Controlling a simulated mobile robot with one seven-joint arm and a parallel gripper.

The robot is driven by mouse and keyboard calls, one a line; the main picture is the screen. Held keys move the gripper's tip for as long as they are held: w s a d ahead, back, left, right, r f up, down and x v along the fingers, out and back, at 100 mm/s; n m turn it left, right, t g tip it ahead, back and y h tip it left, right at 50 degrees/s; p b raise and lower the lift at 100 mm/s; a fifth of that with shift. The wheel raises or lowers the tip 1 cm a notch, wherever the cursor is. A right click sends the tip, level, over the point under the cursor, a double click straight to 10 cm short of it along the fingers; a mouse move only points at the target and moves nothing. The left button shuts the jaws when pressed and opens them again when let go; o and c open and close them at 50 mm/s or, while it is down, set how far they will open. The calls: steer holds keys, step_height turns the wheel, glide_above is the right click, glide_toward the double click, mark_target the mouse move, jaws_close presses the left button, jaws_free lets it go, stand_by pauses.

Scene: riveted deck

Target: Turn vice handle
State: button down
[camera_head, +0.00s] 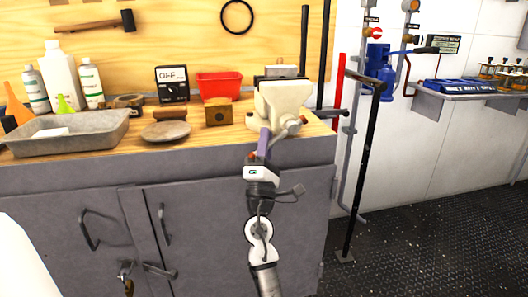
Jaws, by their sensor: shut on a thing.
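The cream-coloured vice (287,97) is mounted at the right front of the wooden workbench. Its grey handle (292,127) shows at the vice's front, low down near the bench edge. My arm rises from below in front of the cabinet. My gripper (264,138) is at the lower front of the vice, its purplish fingers shut on the vice handle. The fingers and wrist hide part of the handle, so its full length and exact angle are hard to tell.
The workbench (225,134) also bears a grey tray (98,139), several bottles, a red bin (219,86), a dark meter (172,84) and a wooden block (219,112). A black post (361,165) stands right of the bench. The dark riveted floor (430,225) is open at right.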

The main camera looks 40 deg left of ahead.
steer(key=n+y, duration=0.1)
steer(key=f+n+g+y+b, duration=0.1)
steer(key=shift+w+n, duration=0.3)
steer(key=shift+n, duration=0.1)
steer(key=shift+d+r+n+g+y, duration=0.1)
steer(key=shift+n+g+y, duration=0.3)
steer(key=c, duration=1.4)
jaws_free()
steer(key=shift+c, duration=0.2)
steer(key=shift+w, duration=0.1)
